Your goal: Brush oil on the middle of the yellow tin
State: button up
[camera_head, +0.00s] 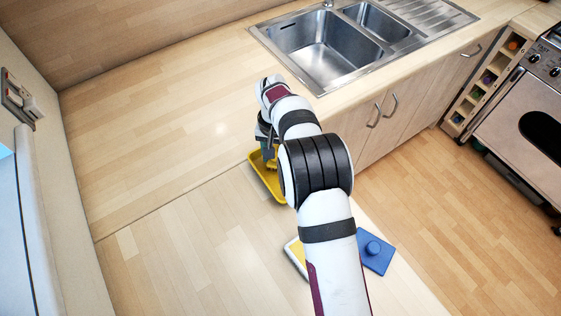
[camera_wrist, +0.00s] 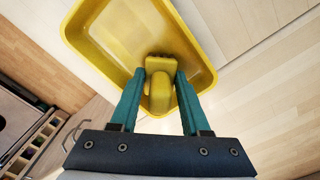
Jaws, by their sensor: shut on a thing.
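The yellow tin (camera_head: 258,184) is a shallow rectangular tray on the counter, partly hidden behind my arm in the head view. In the wrist view, the tin (camera_wrist: 88,32) is seen into from above, with its rim and inner floor showing. My gripper (camera_wrist: 160,78) has teal fingers shut on a yellow brush (camera_wrist: 160,92). The brush's wider end lies over the tin's inside, near one rim. I cannot tell whether it touches the floor of the tin. In the head view my gripper (camera_head: 267,150) is above the tin, mostly covered by my wrist.
A blue block with a round knob (camera_head: 374,254) and a yellow-and-white flat item (camera_head: 294,254) lie nearer, beside my arm. A steel sink (camera_head: 318,52) is at the back. The wooden counter (camera_head: 165,130) left of the tin is clear. A cooker (camera_head: 530,110) stands right.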

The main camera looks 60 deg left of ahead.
jog(key=shift+a+r, duration=0.15)
jog(key=shift+a, duration=0.65)
jog(key=shift+s+d+r, duration=0.1)
jog(key=shift+s+d, duration=0.05)
jog(key=shift+d, duration=0.05)
jog(key=shift+d+f, duration=0.25)
jog(key=shift+d, duration=0.7)
jog(key=shift+d+f, duration=0.25)
jog(key=shift+d, duration=2.9)
jog(key=shift+a, duration=2)
jog(key=shift+a+r, duration=0.2)
jog(key=shift+a, duration=0.95)
jog(key=shift+a+r, duration=0.2)
jog(key=shift+a, duration=0.9)
jog(key=shift+d+r, duration=0.1)
jog(key=shift+d+f, duration=0.25)
jog(key=shift+d, duration=0.7)
jog(key=shift+d+f, duration=0.25)
jog(key=shift+d, duration=2.95)
jog(key=shift+d+r, duration=0.15)
jog(key=shift+r, duration=0.05)
notch_tip(320, 180, up, 8)
jog(key=shift+f, duration=0.2)
